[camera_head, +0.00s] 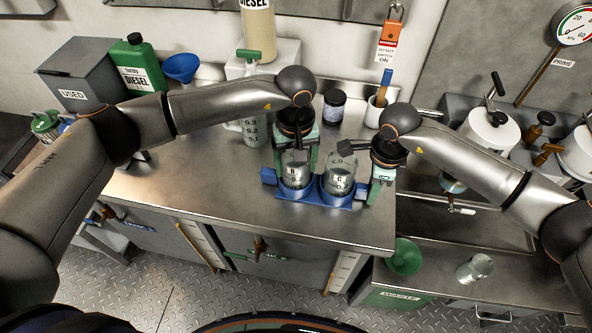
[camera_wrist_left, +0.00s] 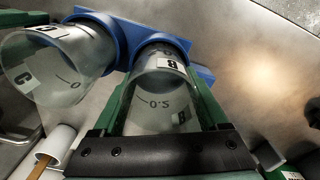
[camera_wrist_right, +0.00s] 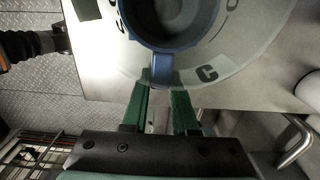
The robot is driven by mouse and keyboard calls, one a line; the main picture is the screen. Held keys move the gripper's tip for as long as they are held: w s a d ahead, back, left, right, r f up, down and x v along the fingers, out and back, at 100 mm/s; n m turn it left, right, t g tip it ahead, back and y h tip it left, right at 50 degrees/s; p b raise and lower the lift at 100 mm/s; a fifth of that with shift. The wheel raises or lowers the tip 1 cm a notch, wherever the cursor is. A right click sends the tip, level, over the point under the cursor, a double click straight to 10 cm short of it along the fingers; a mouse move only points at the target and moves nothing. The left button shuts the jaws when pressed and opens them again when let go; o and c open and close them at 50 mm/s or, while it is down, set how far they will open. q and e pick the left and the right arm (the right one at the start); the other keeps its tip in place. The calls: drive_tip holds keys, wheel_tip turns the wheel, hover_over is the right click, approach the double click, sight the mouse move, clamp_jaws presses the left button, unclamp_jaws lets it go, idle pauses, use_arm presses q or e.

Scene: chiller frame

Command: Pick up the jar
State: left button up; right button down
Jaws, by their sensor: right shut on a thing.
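Two clear measuring jars stand in a blue two-ring holder (camera_head: 325,204) on the steel bench. The left jar, marked B (camera_head: 294,180), has my left gripper (camera_head: 296,165) over it. In the left wrist view, jar B (camera_wrist_left: 158,88) lies between my left gripper's spread green fingers (camera_wrist_left: 163,95). The right jar, marked C (camera_head: 340,184), stands beside it and shows in the left wrist view (camera_wrist_left: 45,70). My right gripper (camera_head: 380,190) is at the holder's right end. In the right wrist view, its nearly closed fingers (camera_wrist_right: 167,100) are at the holder's blue tab (camera_wrist_right: 162,68), below C's label.
A dark lidded jar (camera_head: 334,106) and a white cup (camera_head: 375,112) stand behind the holder. A graduated jug (camera_head: 254,131) stands behind left. A green diesel can (camera_head: 139,64) and blue funnel (camera_head: 181,67) are at the back left. The bench's front left is clear.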

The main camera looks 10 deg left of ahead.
use_arm(q)
drive_tip(key=c, duration=0.8)
use_arm(e)
drive_tip(key=c, duration=0.6)
unclamp_jaws()
use_arm(q)
wheel_tip(320, 180, up, 10)
drive_tip(key=shift+c, duration=0.2)
use_arm(e)
wheel_tip(320, 180, up, 12)
use_arm(q)
drive_tip(key=shift+s, duration=0.15)
use_arm(e)
drive_tip(key=shift+s, duration=0.15)
